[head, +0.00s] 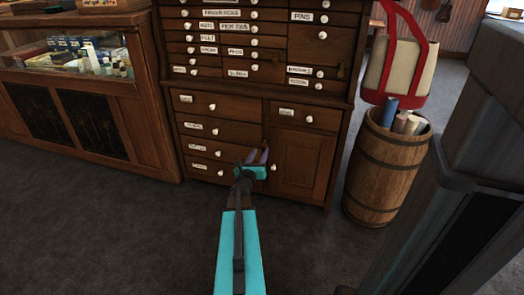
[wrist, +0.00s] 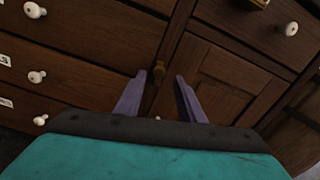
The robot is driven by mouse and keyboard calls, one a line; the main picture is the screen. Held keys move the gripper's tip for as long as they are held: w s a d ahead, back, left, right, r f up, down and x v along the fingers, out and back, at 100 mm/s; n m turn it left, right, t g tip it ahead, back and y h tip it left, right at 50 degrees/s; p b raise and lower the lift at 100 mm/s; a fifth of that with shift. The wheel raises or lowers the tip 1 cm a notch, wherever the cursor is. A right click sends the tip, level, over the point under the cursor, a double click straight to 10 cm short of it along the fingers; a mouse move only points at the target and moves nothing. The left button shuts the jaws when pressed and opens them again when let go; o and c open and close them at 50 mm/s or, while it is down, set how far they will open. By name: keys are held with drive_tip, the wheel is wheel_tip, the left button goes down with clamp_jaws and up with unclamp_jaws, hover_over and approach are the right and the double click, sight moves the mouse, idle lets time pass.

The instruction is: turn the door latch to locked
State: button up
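My gripper (head: 256,156) is in front of the cabinet by the door's left edge.
Small drawers with white knobs (wrist: 37,76) lie left of the upright, and another drawer (head: 302,116) is above the door. A barrel (head: 378,183) with rolls and a red-trimmed bag (head: 400,65) stands at right. A glass display counter (head: 70,95) is at left. The grey floor in front is clear.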

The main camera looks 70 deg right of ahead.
sight(264, 145)
drive_tip(key=shift+w+d+b, duration=0.15)
drive_tip(key=shift+d+b, duration=0.3)
drive_tip(key=shift+d, duration=2.25)
